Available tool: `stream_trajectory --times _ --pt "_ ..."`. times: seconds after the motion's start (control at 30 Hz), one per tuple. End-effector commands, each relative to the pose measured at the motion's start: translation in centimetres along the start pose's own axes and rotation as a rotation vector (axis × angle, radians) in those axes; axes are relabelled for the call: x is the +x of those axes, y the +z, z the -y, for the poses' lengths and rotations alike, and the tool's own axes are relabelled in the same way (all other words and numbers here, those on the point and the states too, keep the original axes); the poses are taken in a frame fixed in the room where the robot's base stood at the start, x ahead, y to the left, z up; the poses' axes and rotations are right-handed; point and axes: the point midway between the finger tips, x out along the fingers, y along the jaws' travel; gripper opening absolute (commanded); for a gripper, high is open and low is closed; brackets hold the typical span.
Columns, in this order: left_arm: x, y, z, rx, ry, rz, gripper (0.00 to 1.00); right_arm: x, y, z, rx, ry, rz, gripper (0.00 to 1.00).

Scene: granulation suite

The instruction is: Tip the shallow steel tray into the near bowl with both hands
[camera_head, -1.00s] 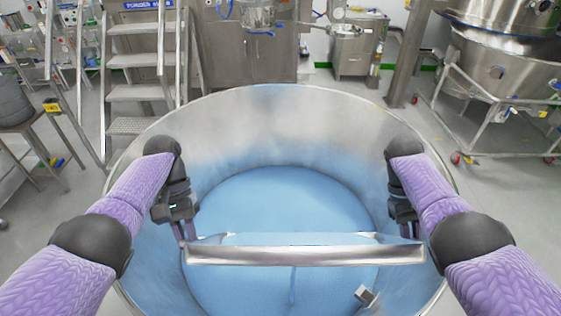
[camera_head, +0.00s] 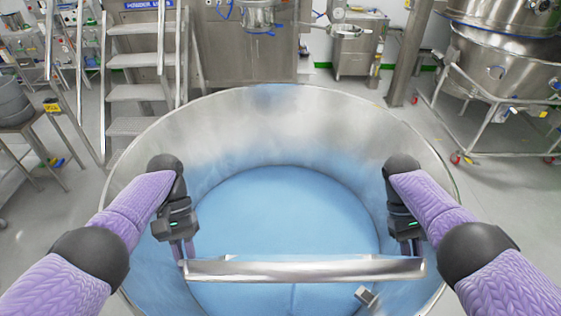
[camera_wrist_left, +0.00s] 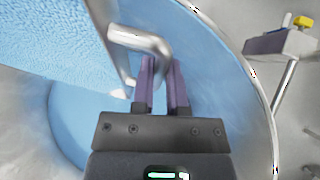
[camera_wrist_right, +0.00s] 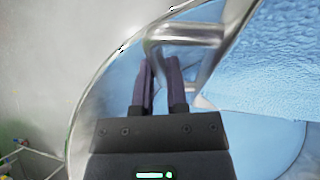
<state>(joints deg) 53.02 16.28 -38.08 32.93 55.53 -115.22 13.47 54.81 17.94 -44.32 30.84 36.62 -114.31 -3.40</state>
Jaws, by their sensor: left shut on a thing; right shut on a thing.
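The shallow steel tray (camera_head: 305,270) is level from side to side over the near bowl (camera_head: 300,125), seen almost edge-on in the head view. My left gripper (camera_head: 183,248) is shut on the handle (camera_wrist_left: 142,42) at the tray's left end. My right gripper (camera_head: 411,245) is shut on the handle (camera_wrist_right: 190,33) at its right end. Both wrist views show grainy blue material (camera_wrist_left: 50,40) beside the tray's handles. The bowl is wide steel with a blue layer (camera_head: 285,210) across its floor and blue dust on its wall. A faint vertical streak shows below the tray.
A small metal fitting (camera_head: 366,294) shows inside the bowl at lower right. Steel steps (camera_head: 140,75) stand behind left, a cabinet (camera_head: 250,48) behind, and a wheeled frame with vessels (camera_head: 500,75) at right. A stand (camera_head: 38,125) is at far left.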

Motion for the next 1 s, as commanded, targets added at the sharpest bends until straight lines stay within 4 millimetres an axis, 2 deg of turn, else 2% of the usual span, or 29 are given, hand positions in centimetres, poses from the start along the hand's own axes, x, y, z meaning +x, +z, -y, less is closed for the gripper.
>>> stream_trajectory --times 0.3,0.67,1.0 --pt "-0.2 0.0 0.0 0.000 -0.003 0.001 0.00 -0.1 0.4 0.0 0.013 -0.001 0.026 0.00" --pt "-2.3 1.9 -0.5 -0.020 -0.007 0.115 0.00 -2.3 2.2 -0.2 -0.016 -0.006 0.135 0.00" --pt "-2.4 1.9 -0.5 -0.021 -0.003 0.117 0.00 -2.3 2.3 -0.3 -0.020 -0.006 0.139 0.00"
